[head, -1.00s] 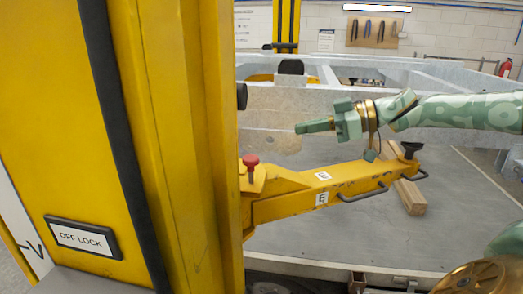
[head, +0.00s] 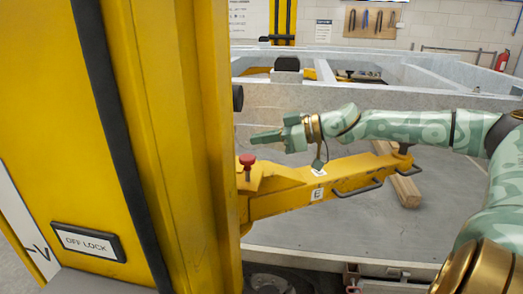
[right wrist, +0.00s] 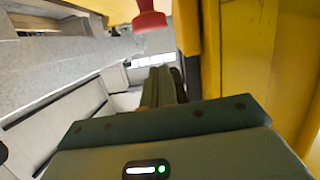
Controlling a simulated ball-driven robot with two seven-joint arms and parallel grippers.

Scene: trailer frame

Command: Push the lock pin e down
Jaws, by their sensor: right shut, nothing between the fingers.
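The lock pin e, with a red knob (head: 247,160), stands upright on the inner end of the yellow arm marked E (head: 285,190), beside the yellow post. My right gripper (head: 256,138) is shut and empty, its fingers pointing left. In the head view its tips appear just above and slightly right of the red knob, with a small gap. In the right wrist view the red knob (right wrist: 150,18) shows at the top edge, past the shut fingertips (right wrist: 162,74). I cannot tell the exact depth between them. My left gripper is not in view.
The yellow post (head: 185,130) with an OFF LOCK sign (head: 88,241) fills the left side. A grey metal frame (head: 400,99) runs behind my right arm. A wooden block (head: 405,190) lies under the yellow arm's outer end. Black handles (head: 358,188) stick out along its side.

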